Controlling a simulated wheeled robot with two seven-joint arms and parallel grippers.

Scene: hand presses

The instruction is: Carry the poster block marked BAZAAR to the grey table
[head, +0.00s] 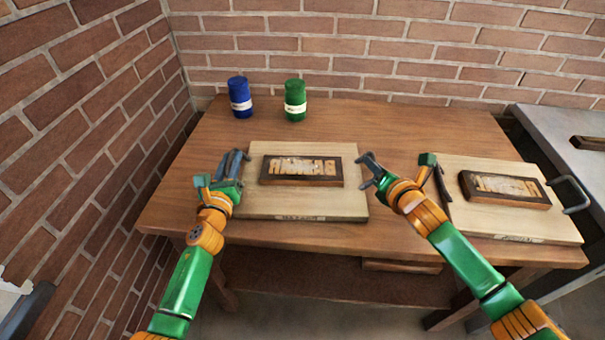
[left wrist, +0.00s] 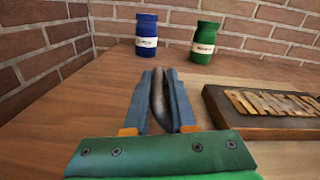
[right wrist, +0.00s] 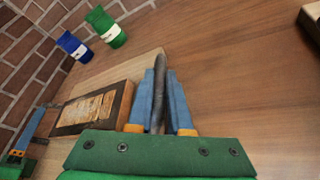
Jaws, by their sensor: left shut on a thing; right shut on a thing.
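A dark block with pale raised, mirrored-looking letters (head: 302,170) sits on a pale wooden board (head: 285,208) on the wooden table; I cannot read its word surely. The block also shows in the left wrist view (left wrist: 265,108) and right wrist view (right wrist: 95,108). My left gripper (head: 234,160) is at the board's left side, its fingers shut on a dark handle bar (left wrist: 158,100). My right gripper (head: 370,166) is at the board's right side, shut on the other handle bar (right wrist: 159,90). The grey table (head: 545,125) stands at the right.
A second pale board (head: 470,220) with another lettered dark block (head: 505,188) and a grey handle lies to the right. A blue jar (head: 240,97) and a green jar (head: 295,99) stand at the back. A dark piece (head: 588,143) lies on the grey table. Brick walls close the left and back.

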